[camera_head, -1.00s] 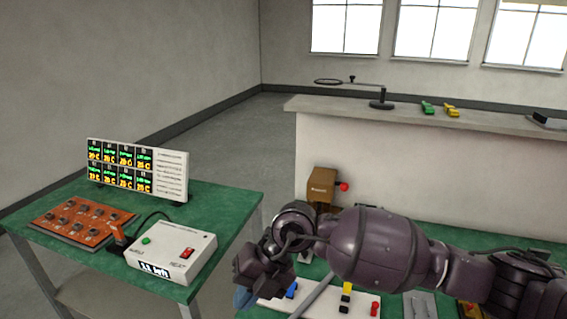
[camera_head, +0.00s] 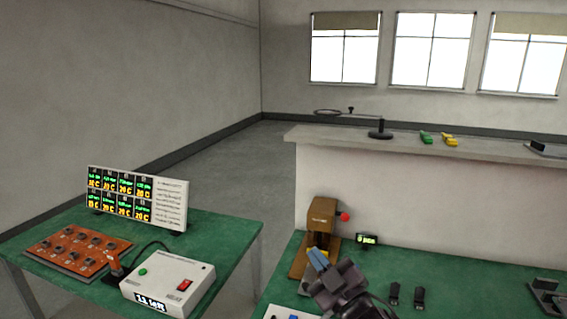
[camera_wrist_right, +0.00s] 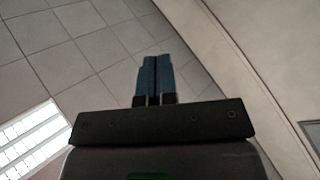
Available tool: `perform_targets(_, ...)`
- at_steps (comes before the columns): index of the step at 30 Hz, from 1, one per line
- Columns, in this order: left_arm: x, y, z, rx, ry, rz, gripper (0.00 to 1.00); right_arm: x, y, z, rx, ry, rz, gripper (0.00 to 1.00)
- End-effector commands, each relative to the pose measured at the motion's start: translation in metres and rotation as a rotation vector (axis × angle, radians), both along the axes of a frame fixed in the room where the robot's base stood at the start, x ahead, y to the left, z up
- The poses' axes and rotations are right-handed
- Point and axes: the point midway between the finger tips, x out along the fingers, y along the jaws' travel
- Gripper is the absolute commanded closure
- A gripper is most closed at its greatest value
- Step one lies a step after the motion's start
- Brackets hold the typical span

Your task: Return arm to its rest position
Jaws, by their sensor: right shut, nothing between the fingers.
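My right gripper (camera_head: 318,260) shows at the bottom middle of the head view, above the green table on the right. Its blue fingers point up and to the left, in front of the brown press-like device. In the right wrist view the two blue fingers (camera_wrist_right: 154,80) lie side by side, shut, with nothing between them. That view shows only ceiling tiles, a light panel and wall beyond the fingers. Most of the right arm is out of the head view. My left gripper is not in view.
The brown device (camera_head: 321,212) with a red knob stands behind the right gripper. A small display (camera_head: 366,239) and two dark items (camera_head: 406,294) are to its right. The left green table (camera_head: 215,230) holds a readout panel (camera_head: 172,203), an orange board (camera_head: 75,250) and a white box (camera_head: 168,283).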

Motion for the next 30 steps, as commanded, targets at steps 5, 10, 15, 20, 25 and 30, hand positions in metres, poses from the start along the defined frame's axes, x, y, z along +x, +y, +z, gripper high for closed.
perform_targets(5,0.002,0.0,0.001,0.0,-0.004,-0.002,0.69,-0.018,-0.061,-0.081,0.095,0.282,-0.15,1.0)
perform_targets(10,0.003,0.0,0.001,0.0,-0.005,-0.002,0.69,-0.055,-0.111,-0.15,0.199,0.505,-0.262,1.0)
perform_targets(15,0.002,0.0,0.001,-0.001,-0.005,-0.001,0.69,-0.108,-0.155,-0.209,0.284,0.662,-0.371,1.0)
perform_targets(20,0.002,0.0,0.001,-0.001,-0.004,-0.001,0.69,-0.168,-0.19,-0.257,0.308,0.778,-0.482,1.0)
perform_targets(25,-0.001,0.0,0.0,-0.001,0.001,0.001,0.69,-0.222,-0.204,-0.293,0.313,0.877,-0.551,1.0)
perform_targets(30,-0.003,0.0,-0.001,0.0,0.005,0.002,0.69,-0.247,-0.208,-0.306,0.309,0.921,-0.573,1.0)
